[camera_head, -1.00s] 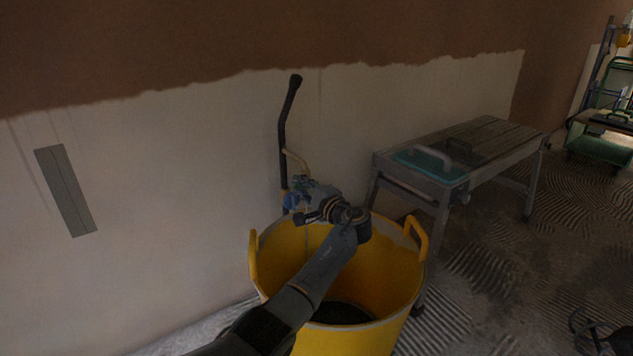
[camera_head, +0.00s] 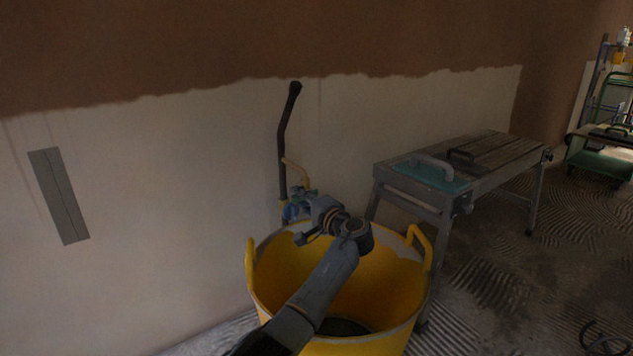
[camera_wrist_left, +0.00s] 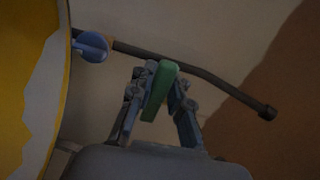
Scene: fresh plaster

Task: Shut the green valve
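The green valve handle (camera_wrist_left: 161,90) is a short green bar in the left wrist view. It stands between the two fingertips of my left gripper (camera_wrist_left: 162,84), which press close on both its sides. In the head view the left gripper (camera_head: 298,203) is at the pipe (camera_head: 283,150) by the wall, above the yellow tub's back rim. Only a bit of green shows there. A blue valve knob (camera_wrist_left: 91,46) sits on the pipe to the left in the wrist view, apart from the fingers. My right gripper is not in view.
A yellow tub (camera_head: 386,290) with two handles stands under my left arm. A grey workbench (camera_head: 440,180) with a teal float (camera_head: 432,175) is to its right. The plastered wall is close behind. A green cart (camera_head: 602,160) stands far right.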

